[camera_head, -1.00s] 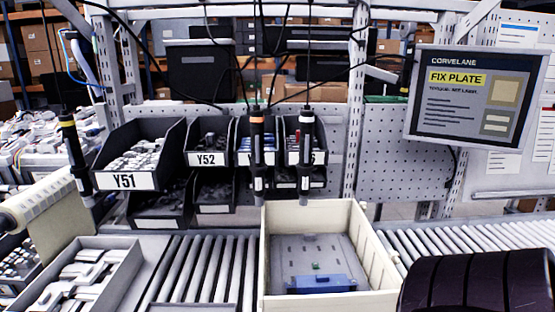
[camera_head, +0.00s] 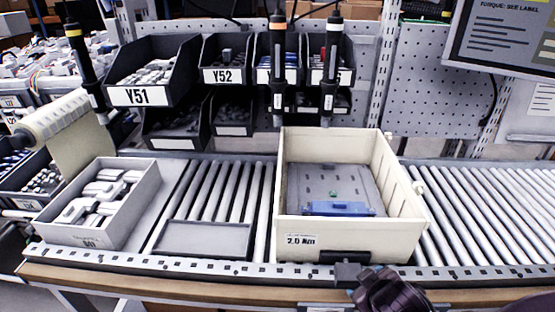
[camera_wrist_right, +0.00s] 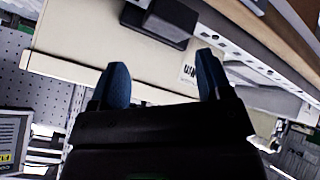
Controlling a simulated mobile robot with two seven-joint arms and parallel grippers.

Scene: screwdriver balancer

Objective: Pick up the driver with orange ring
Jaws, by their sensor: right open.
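The driver with the orange ring (camera_head: 278,62) hangs upright in the head view, the middle one of three hanging drivers. It is in front of the black bins, above the back of the cream tote. Its orange band is near the top of the picture. My right gripper (camera_wrist_right: 162,62) is open and empty in the right wrist view, its two blue fingertips apart. It faces the cream tote's outer wall and a black block. In the head view, a dark part of my right arm (camera_head: 382,292) shows at the bottom, far below the driver. My left gripper is not in view.
A white-ringed driver (camera_head: 330,70) hangs close right; a yellow-ringed driver (camera_head: 82,55) hangs far left. The cream tote (camera_head: 300,232), holding a grey plate and blue part, stands on the rollers. A sign (camera_head: 505,35) is at upper right. Rollers right of the tote are clear.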

